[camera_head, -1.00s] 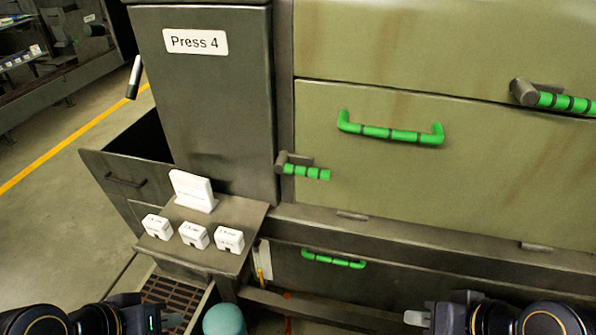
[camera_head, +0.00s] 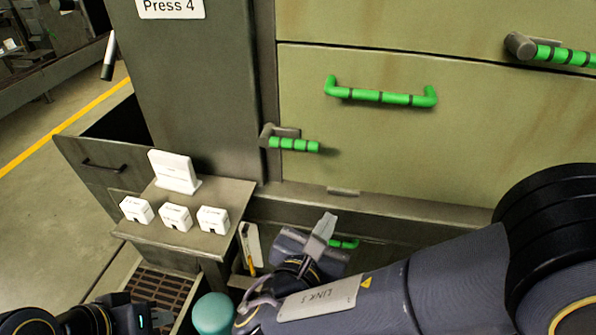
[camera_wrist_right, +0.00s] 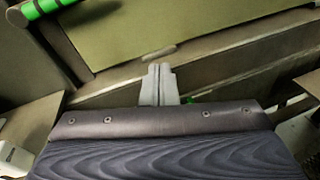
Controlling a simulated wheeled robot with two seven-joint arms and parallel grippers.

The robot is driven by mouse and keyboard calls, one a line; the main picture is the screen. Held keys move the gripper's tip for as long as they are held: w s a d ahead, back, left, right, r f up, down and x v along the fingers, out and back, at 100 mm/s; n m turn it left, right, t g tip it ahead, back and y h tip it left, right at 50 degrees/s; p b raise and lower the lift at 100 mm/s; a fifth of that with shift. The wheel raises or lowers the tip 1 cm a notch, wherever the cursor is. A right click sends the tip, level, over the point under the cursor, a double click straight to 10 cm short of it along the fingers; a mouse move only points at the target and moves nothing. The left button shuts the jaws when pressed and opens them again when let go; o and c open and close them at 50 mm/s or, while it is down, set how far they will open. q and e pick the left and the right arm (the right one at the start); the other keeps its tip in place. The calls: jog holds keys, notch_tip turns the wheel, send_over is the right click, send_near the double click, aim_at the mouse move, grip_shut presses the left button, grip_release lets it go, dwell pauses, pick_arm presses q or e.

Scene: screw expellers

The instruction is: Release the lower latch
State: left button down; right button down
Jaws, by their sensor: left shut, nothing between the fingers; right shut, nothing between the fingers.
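A lower latch (camera_head: 290,143) with a grey pivot and a short green, dark-banded grip sits at the left edge of the lower olive panel (camera_head: 450,145), its grip pointing right. A second green-gripped latch (camera_head: 550,52) is higher up at the right. My right gripper (camera_head: 325,228) is shut and empty, below the lower latch and apart from it. Its shut fingers (camera_wrist_right: 158,84) also show in the right wrist view, where a green, dark-banded grip (camera_wrist_right: 42,12) is at the top left. My left gripper (camera_head: 160,319) is at the bottom left, with its fingertips hardly visible.
A green bar handle (camera_head: 380,97) is on the lower panel. A small shelf (camera_head: 235,195) with several white blocks and a white stand (camera_head: 174,172) juts out at the left. A teal rounded object (camera_head: 213,314) is below. My right arm hides part of a low green handle (camera_head: 345,243).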

jog(key=s+a+r+n+t+y, duration=0.1)
jog(key=a+n+t+y, duration=0.1)
jog(key=a, duration=0.5)
jog(key=shift+r+n+t+y, duration=0.2)
jog(key=shift+n+t+y, duration=0.1)
jog(key=shift+n+t, duration=0.6)
jog(key=w+d+r+p, duration=0.2)
jog(key=w+r, duration=0.2)
jog(key=w, duration=0.6)
jog(key=shift+w+d+r, duration=0.15)
jog(key=shift+d+r, duration=0.05)
jog(key=shift+d, duration=0.2)
jog(key=shift+d+r+n+p, duration=0.1)
jog(key=shift+r+n+p, duration=0.15)
jog(key=shift+n+p, duration=0.35)
